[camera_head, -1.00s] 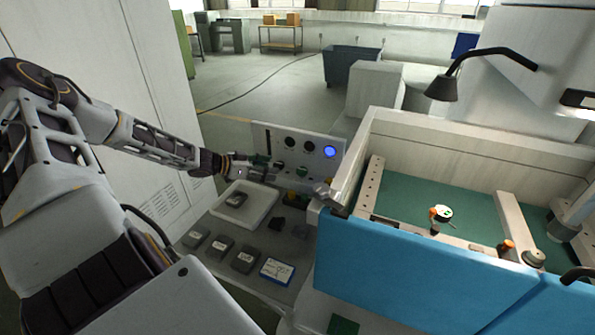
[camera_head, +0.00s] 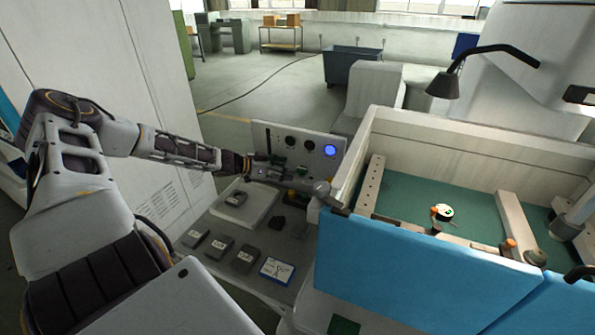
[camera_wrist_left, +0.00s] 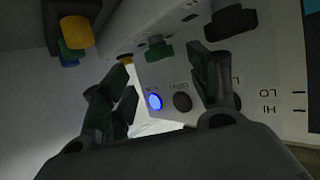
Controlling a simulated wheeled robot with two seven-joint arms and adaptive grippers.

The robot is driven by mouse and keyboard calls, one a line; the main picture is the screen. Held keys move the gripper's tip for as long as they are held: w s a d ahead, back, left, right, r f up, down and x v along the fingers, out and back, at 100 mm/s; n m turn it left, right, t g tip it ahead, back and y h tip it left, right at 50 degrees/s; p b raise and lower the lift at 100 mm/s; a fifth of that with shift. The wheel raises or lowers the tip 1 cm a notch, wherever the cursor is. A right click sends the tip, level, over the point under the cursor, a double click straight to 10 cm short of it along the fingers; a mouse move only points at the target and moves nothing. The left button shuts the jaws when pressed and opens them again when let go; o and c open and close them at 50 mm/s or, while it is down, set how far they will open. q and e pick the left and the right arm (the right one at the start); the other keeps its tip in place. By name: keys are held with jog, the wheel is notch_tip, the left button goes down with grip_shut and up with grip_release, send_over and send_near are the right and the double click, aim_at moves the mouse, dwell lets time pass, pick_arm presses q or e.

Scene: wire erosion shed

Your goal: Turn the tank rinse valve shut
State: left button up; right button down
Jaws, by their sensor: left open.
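A grey control panel (camera_head: 318,163) stands upright beside the tank, with dark round parts and a lit blue one. My left gripper (camera_head: 286,174) is close in front of its lower part. In the left wrist view my gripper (camera_wrist_left: 163,66) is open and empty, its two dark fingers apart. A green knob (camera_wrist_left: 158,48) on the panel shows between and beyond the fingertips. A black knob (camera_wrist_left: 230,22) is by the right finger. A yellow knob with blue and green parts (camera_wrist_left: 75,34) is at upper left. I cannot tell which is the tank rinse valve.
The tank with its blue front (camera_head: 400,260) stands right of the arm. Below the arm, a grey bench holds a white tray (camera_head: 262,213), several dark blocks and a blue-edged card (camera_head: 277,270). A tall white cabinet (camera_head: 110,80) stands at left.

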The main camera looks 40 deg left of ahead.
aim_at(299, 169)
pick_arm(q)
jog(key=shift+b+x, duration=0.6)
jog(key=shift+x, duration=0.4)
jog(key=shift+w+d+f+b, duration=0.2)
jog(key=shift+w+f+b, duration=0.15)
jog(key=shift+w+b, duration=0.25)
jog(key=shift+w+d+f+b, duration=0.15)
jog(key=shift+w+f+b, duration=0.1)
jog(key=shift+w+b, duration=0.35)
jog(key=shift+w+d+f+b, duration=0.15)
jog(key=shift+w+d+b, duration=0.1)
jog(key=shift+w+b, duration=0.2)
pick_arm(e)
jog(key=d+f, duration=0.1)
jog(key=w+f, duration=0.1)
jog(key=f, duration=0.1)
jog(key=d+f, duration=0.1)
jog(key=shift+w+d+f, duration=0.2)
jog(key=shift+d+f, duration=0.1)
pick_arm(q)
jog(key=shift+w, duration=0.1)
pick_arm(e)
jog(key=shift+w+d, duration=0.15)
jog(key=shift+w, duration=0.05)
jog(key=shift+d, duration=0.1)
